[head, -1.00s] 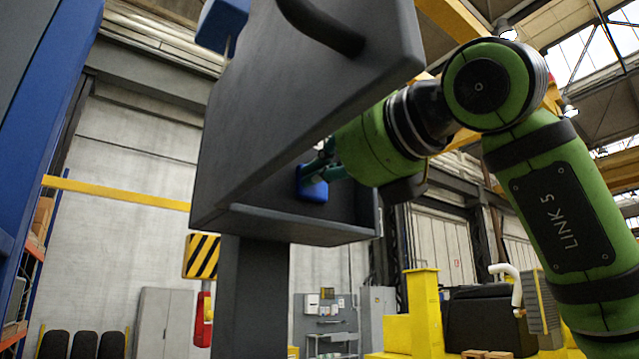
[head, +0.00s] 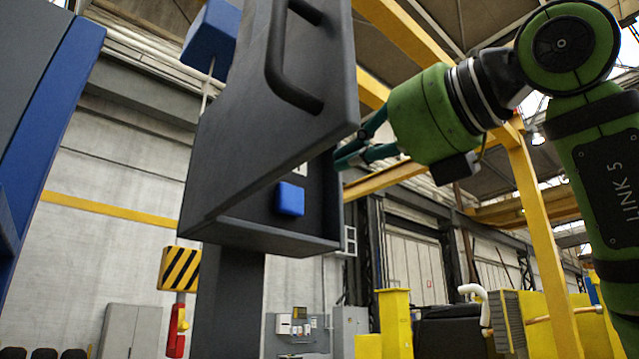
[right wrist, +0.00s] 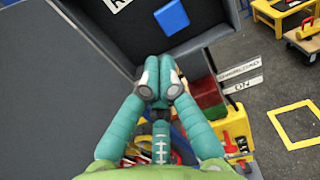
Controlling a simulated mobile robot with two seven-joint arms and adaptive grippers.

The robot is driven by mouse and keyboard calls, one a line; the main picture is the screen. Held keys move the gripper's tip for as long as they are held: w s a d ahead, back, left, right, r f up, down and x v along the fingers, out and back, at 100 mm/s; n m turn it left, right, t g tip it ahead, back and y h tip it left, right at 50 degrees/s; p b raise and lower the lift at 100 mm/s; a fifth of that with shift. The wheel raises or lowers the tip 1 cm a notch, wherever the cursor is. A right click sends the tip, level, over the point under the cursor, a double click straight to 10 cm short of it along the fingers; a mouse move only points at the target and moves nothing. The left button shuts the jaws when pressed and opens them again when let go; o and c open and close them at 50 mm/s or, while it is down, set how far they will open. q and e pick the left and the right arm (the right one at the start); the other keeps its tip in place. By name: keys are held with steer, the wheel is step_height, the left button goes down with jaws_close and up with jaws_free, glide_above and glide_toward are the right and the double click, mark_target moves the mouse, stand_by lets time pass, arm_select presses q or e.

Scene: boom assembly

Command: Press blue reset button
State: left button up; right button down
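The blue button (head: 290,198) is a square block on the back wall inside a dark grey box (head: 270,238) whose door (head: 290,95) stands open. It also shows at the top of the right wrist view (right wrist: 171,17). My right gripper (head: 347,160) is to the right of the button, apart from it, by the box's open side. In the right wrist view its teal fingers (right wrist: 160,82) come together at the tips with nothing between them. The door hides part of the box's inside. My left gripper is not in view.
The door carries a black bar handle (head: 285,60). A white label (head: 300,170) is beside the button. A yellow-black striped hook block (head: 180,268) hangs at left. Yellow equipment (head: 395,325) stands at lower right. The box rests on a dark post (head: 228,300).

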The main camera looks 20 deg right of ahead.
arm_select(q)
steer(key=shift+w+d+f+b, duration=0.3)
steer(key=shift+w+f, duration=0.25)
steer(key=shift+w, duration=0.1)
arm_select(e)
steer(key=shift+s+d+f, duration=0.25)
steer(key=shift+s+d, duration=0.3)
steer(key=shift+d, duration=0.2)
